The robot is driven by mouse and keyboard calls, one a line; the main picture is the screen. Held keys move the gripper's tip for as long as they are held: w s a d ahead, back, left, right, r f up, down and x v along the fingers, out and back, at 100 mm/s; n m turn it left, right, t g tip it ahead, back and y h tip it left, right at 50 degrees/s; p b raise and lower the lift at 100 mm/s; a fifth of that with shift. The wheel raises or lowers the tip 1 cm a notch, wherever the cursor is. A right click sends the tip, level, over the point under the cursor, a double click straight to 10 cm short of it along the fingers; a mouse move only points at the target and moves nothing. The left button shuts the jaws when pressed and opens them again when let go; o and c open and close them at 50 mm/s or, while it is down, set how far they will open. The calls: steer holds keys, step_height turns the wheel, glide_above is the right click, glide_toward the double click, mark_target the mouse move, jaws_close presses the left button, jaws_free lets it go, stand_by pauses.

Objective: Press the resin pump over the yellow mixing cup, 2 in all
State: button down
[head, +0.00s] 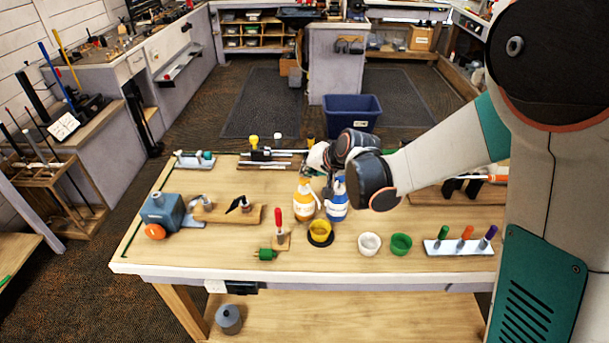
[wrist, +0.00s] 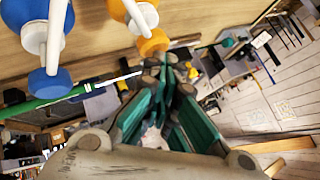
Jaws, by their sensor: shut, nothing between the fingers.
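Two pump bottles stand side by side on the table: an orange-and-white one (head: 304,204) and a blue-and-white one (head: 336,205). Their labels are not legible, so I cannot tell which holds resin. The yellow mixing cup (head: 320,229) sits on a dark round base just in front of them. In the wrist view the orange pump head (wrist: 153,43) and blue pump head (wrist: 48,82) show at the top left. My gripper (head: 319,160) is shut and empty, close to the bottle tops in the head view. Its teal fingers (wrist: 172,65) appear apart from both pumps in the wrist view.
A white cup (head: 369,242) and a green cup (head: 401,243) stand right of the yellow cup. A red-handled tool (head: 303,214) stands upright to its left. A rack with coloured handles (head: 460,246) lies at the right.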

steer(key=shift+r, duration=0.1)
steer(key=shift+r+p, duration=0.9)
steer(key=shift+r, duration=0.35)
step_height(320, 180, up, 5)
steer(key=p, duration=0.3)
steer(key=shift+w, duration=0.1)
stand_by(1.8)
